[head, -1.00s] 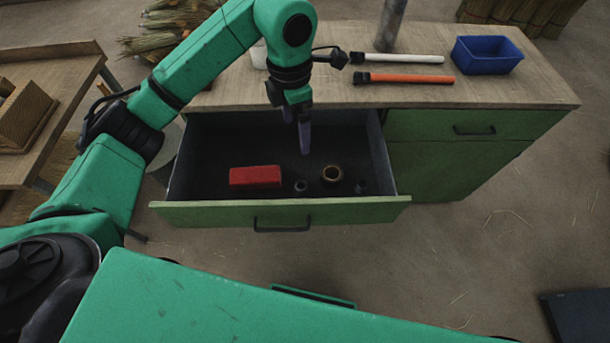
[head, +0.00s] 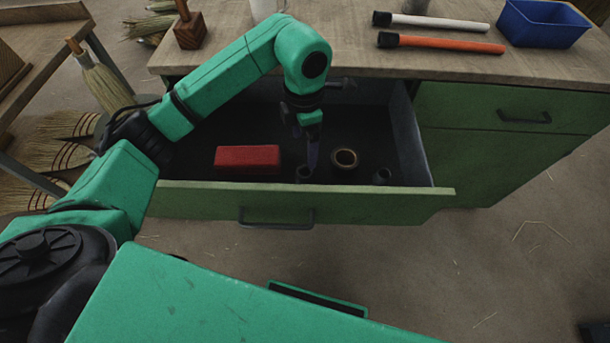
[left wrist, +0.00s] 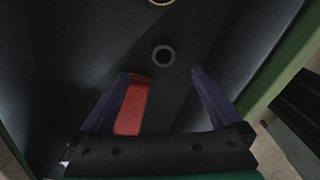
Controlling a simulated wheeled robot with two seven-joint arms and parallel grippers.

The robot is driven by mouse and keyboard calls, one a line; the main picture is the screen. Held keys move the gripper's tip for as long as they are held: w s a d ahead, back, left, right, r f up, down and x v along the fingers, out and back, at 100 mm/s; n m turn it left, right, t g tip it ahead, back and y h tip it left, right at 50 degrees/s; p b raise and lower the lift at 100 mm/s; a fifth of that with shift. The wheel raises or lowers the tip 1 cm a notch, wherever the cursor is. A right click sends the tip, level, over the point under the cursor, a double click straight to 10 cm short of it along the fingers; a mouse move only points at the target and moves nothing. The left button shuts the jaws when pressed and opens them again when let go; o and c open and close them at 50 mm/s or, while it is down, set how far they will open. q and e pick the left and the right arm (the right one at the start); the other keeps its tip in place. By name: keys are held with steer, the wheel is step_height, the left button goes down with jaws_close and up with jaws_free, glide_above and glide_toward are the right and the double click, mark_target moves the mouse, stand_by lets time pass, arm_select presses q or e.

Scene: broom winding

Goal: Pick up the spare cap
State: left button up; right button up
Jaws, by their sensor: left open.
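Two small dark round pieces lie in the open drawer (head: 330,198). One small dark cap-like piece (head: 304,174) is between a red block and a brown ring; the other dark piece (head: 382,176) is further right. I cannot tell for sure which is the spare cap. My left gripper (head: 312,160) points down into the drawer, just above and beside the first piece, partly covering it. In the left wrist view the gripper (left wrist: 163,76) is open and empty, and the dark round piece (left wrist: 163,55) shows just beyond its fingertips, roughly centred between them.
The red block (head: 247,159) lies left of the gripper, near one finger in the wrist view. The brown ring (head: 345,158) is to its right. The drawer walls enclose the space. A white stick (head: 430,22), orange stick (head: 440,43) and blue bin (head: 543,24) are on the counter.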

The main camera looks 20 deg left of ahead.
mark_target(306, 171)
arm_select(q)
steer(key=f, duration=0.3)
steer(key=f+p, duration=0.1)
steer(key=f, duration=0.6)
steer(key=shift+s+d+f+p, duration=0.15)
steer(key=shift+d+f+p, duration=0.1)
steer(key=shift+d+p, duration=0.1)
steer(key=c, duration=1.4)
